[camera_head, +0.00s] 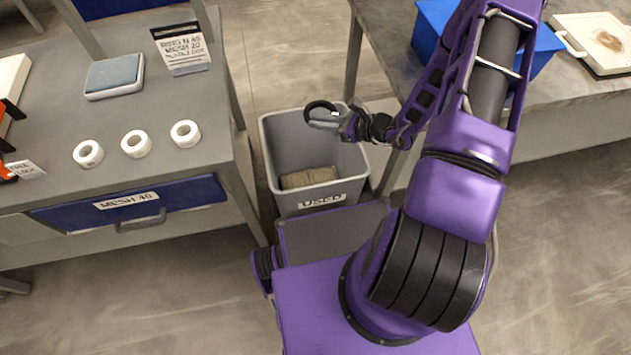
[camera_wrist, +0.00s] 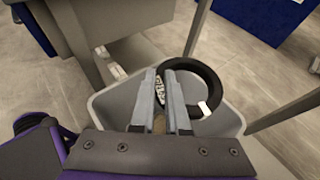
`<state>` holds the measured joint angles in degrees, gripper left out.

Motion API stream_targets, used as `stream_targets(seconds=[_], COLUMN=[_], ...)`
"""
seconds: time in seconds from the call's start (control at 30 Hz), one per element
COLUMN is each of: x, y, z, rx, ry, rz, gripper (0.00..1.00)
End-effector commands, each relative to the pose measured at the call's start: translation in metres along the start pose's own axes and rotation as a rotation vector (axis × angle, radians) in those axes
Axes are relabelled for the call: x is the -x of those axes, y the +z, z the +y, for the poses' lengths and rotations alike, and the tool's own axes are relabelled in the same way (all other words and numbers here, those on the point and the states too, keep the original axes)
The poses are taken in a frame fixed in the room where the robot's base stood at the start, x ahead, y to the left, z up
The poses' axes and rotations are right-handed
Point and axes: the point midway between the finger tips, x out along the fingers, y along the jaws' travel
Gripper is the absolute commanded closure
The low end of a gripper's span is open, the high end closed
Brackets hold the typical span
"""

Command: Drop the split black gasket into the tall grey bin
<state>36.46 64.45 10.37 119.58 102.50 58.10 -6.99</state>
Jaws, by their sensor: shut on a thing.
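The black gasket (camera_head: 308,108) is a ring held at the tips of my gripper (camera_head: 327,119). In the wrist view the black gasket (camera_wrist: 216,87) shows between and right of the two grey fingers of my gripper (camera_wrist: 169,79), with a small white patch on its lower right. The tall grey bin (camera_head: 325,203) stands on the floor between two tables. My gripper and the gasket are over the bin's opening in both views. The grey bin (camera_wrist: 232,128) lies below the fingers in the wrist view. A brown folded thing (camera_head: 308,177) lies inside the bin.
The left table (camera_head: 190,110) holds several white rolls (camera_head: 136,143), a scale-like block (camera_head: 114,75) and a sign (camera_head: 181,49). The right table (camera_head: 392,50) carries a blue bin (camera_head: 428,30) and a white plate (camera_head: 597,42). Table legs stand close to the bin.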

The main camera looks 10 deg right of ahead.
Motion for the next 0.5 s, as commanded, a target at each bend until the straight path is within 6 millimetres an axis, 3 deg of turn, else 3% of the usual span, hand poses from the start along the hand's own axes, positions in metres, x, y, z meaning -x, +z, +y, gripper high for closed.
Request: stream_targets(seconds=[0.03,0.2,0.5], x=[-0.009,-0.033,-0.052], y=[-0.018,-0.053,-0.074], z=[0.002,0.005,0.007], rx=[-0.021,-0.048,-0.069], ry=[-0.02,-0.078,-0.123], rz=[-0.004,-0.009,-0.016], gripper=[1.0,1.0,1.0])
